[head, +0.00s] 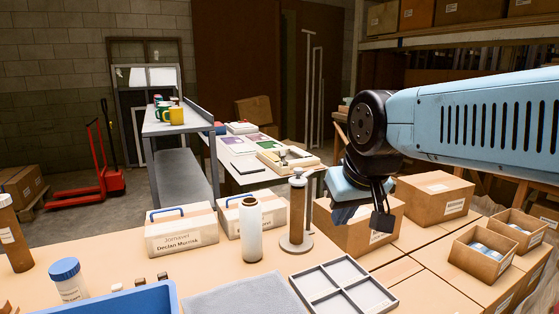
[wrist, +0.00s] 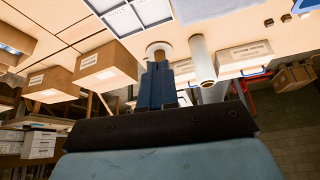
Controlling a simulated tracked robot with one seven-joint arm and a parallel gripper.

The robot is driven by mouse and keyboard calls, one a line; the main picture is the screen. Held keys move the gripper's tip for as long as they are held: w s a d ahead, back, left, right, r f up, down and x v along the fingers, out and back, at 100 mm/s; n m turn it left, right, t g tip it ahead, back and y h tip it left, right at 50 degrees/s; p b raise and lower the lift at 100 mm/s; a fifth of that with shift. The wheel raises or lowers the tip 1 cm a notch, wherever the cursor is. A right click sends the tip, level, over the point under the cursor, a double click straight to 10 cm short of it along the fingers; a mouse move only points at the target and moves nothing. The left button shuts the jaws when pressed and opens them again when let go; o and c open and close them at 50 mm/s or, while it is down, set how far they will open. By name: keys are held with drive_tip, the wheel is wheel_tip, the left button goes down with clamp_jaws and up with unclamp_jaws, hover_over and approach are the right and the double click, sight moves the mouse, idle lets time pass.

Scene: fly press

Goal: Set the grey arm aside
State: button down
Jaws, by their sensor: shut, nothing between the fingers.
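My gripper (head: 343,213) is at the right of the middle in the head view, pointing down above the cardboard boxes. In the wrist view my gripper (wrist: 158,68) shows two blue fingers closed together with nothing between them. The post's base (wrist: 159,47) shows beyond my fingertips in the wrist view.
A white bottle (head: 250,229) stands left of the post. Two labelled boxes (head: 181,238) stand behind it. A grey divided tray (head: 343,287) and a grey mat (head: 245,292) lie in front. Cardboard boxes (head: 432,197) crowd the right. A blue bin (head: 135,300) is at front left.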

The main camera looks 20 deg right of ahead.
drive_tip(key=w+a+r+n+g+h, duration=0.1)
drive_tip(key=w+r+n+g, duration=0.15)
drive_tip(key=w+r, duration=0.45)
drive_tip(key=w+r+n+g, duration=0.1)
drive_tip(key=w+r+n, duration=0.25)
drive_tip(key=w, duration=0.75)
drive_tip(key=w+a+f+n+g+h, duration=0.1)
drive_tip(key=w+a+n+g, duration=0.1)
drive_tip(key=w, duration=0.9)
drive_tip(key=w+a+f+n+g, duration=0.1)
drive_tip(key=w+a+n+g, duration=0.1)
drive_tip(key=w, duration=0.9)
drive_tip(key=shift+a+h, duration=0.15)
drive_tip(key=shift+h, duration=0.25)
drive_tip(key=s+d+f, duration=0.4)
drive_tip(key=d+f, duration=0.1)
drive_tip(key=f, duration=0.5)
drive_tip(key=shift+s+d, duration=0.15)
drive_tip(key=shift+d, duration=0.1)
